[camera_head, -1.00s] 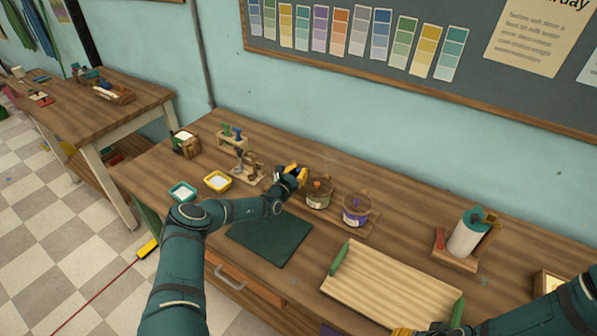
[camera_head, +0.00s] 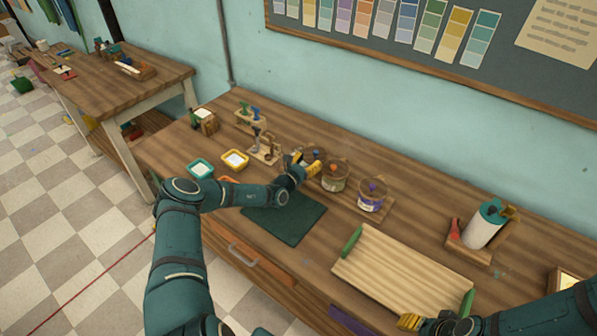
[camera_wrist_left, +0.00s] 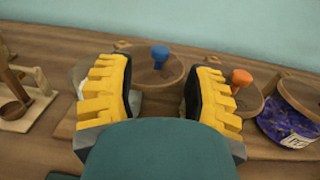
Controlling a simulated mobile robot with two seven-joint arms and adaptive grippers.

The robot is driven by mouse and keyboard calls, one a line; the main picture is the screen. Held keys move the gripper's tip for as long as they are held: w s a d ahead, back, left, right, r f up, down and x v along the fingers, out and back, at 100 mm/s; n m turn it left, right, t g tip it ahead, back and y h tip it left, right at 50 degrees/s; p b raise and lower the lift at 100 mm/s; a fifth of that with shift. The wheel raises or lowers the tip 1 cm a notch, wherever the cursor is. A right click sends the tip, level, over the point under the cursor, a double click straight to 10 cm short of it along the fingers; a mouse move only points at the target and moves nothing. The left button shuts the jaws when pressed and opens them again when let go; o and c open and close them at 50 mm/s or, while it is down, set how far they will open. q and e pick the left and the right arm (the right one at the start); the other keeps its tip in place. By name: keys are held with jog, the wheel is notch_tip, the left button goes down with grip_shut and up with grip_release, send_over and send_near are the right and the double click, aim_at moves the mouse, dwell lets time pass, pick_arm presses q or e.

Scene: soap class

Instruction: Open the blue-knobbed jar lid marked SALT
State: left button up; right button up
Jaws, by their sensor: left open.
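The blue-knobbed jar (camera_head: 315,152) stands at the left end of the row of jars, partly hidden by my left gripper. In the left wrist view its blue knob (camera_wrist_left: 160,54) and round lid (camera_wrist_left: 157,74) show between the yellow fingers; the lid looks on. No SALT label is readable. My left gripper (camera_head: 304,161) is open, one finger to each side of the lid in the wrist view; contact cannot be told. My right gripper (camera_head: 411,322) is at the tray's front edge, mostly cut off, its jaws unclear.
An orange-knobbed jar (camera_head: 335,178) and a purple-labelled jar (camera_head: 370,197) stand close to the right. A wooden stand (camera_head: 264,150) is at left, with yellow (camera_head: 235,160) and teal (camera_head: 200,169) dishes. A dark mat (camera_head: 285,222) and wooden tray (camera_head: 400,275) lie in front.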

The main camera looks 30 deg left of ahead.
pick_arm(q)
jog(key=s, duration=0.7)
jog(key=shift+a, duration=0.25)
